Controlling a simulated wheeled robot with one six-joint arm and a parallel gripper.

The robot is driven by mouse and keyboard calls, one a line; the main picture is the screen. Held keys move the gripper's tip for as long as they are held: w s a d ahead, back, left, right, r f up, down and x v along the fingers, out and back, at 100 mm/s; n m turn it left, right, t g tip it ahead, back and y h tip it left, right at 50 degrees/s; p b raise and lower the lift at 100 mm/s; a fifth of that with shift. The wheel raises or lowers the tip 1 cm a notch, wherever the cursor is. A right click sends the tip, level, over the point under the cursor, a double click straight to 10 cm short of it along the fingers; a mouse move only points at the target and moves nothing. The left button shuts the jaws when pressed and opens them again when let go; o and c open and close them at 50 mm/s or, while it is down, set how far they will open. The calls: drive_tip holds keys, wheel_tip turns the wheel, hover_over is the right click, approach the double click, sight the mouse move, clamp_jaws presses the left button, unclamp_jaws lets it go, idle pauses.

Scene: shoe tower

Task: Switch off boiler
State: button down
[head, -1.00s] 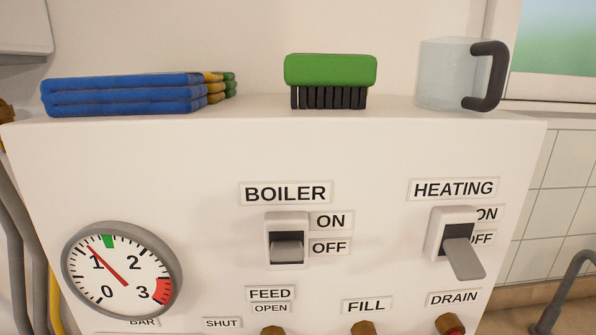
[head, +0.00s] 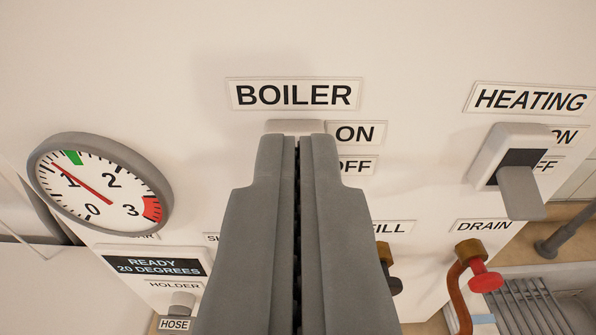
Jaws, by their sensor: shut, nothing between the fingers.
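The white boiler cabinet (head: 430,60) fills most of the view. Its BOILER label (head: 295,95) is above the boiler switch (head: 294,127), of which only the top edge of the housing shows. My gripper (head: 297,140) is shut and empty, with its fingertips in front of that switch. It hides the lever, so I cannot tell the lever's position or whether I touch it. The ON label (head: 357,133) shows to the right of the fingers, and the OFF label (head: 357,166) is partly covered.
The heating switch (head: 515,180) is to the right, its lever sticking out low. A drain valve with a red end (head: 486,280) is at lower right. A display (head: 158,265) reads READY, 20 DEGREES.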

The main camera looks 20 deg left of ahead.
drive_tip(key=x, duration=0.7)
drive_tip(key=shift+w+a, duration=0.1)
drive_tip(key=shift+w, duration=0.2)
drive_tip(key=shift+s+f, duration=0.35)
drive_tip(key=shift+f, duration=0.2)
drive_tip(key=shift+s+d+f, duration=0.1)
drive_tip(key=shift+s+f, duration=0.15)
drive_tip(key=shift+f, duration=0.4)
drive_tip(key=shift+s+d+f, duration=0.15)
drive_tip(key=shift+s+f, duration=0.1)
drive_tip(key=shift+f, duration=0.4)
drive_tip(key=shift+s+f+t, duration=0.1)
drive_tip(key=shift+f+t, duration=0.25)
drive_tip(key=shift+t, duration=0.25)
drive_tip(key=f+t, duration=0.1)
drive_tip(key=t, duration=0.1)
drive_tip(key=f+t+y, duration=0.1)
drive_tip(key=s+f+t+y, duration=0.1)
drive_tip(key=t, duration=0.1)
drive_tip(key=shift+d+f+t, duration=0.2)
drive_tip(key=shift+f+t, duration=0.1)
drive_tip(key=shift+r, duration=0.1)
